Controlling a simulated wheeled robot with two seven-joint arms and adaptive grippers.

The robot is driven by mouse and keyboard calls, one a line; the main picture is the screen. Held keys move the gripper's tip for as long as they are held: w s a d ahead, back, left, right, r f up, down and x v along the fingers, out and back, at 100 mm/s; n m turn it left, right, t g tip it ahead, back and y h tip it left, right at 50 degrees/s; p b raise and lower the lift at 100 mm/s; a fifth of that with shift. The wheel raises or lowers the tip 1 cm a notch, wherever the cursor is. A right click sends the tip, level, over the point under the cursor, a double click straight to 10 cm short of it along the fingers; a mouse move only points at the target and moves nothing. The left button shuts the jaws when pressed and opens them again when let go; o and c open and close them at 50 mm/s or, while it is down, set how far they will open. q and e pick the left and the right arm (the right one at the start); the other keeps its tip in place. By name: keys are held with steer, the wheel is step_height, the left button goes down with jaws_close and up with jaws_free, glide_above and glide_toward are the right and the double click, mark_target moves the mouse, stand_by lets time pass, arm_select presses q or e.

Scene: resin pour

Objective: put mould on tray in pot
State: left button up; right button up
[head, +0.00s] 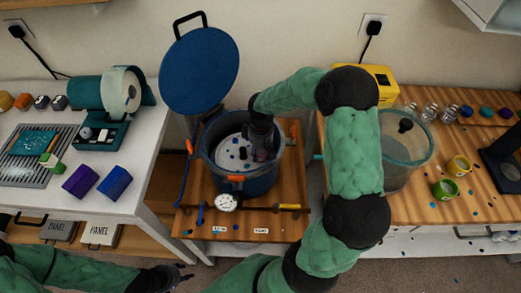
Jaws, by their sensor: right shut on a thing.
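The blue pot (247,184) stands open on a wooden stand in the middle of the head view, with orange clamps on its rim. A pale round surface (229,151) with dark and blue specks shows inside it, seemingly the mould on its tray. My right gripper (262,154) reaches down inside the pot, at the right of this pale surface, and is shut on it; the fingertips and grip point are hard to make out. My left gripper (184,275) is low at the left, away from the pot; its jaw opening is unclear.
The blue lid (200,71) is raised behind the pot. A gauge (226,202) sits at its front. The left white table (130,184) holds purple and blue blocks. The right counter holds a clear vessel (405,155) and cups. My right arm spans the right side.

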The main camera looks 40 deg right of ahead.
steer(key=shift+s+a+f+b, duration=0.15)
steer(key=shift+f+b, duration=0.2)
steer(key=shift+f, duration=0.3)
steer(key=o, duration=1.3)
steer(key=shift+f, duration=0.2)
steer(key=shift+c, duration=0.2)
steer(key=shift+r+p, duration=0.65)
steer(key=shift+r, duration=0.1)
step_height(320, 180, up, 4)
steer(key=p, duration=0.3)
step_height(320, 180, up, 10)
steer(key=p, duration=0.7)
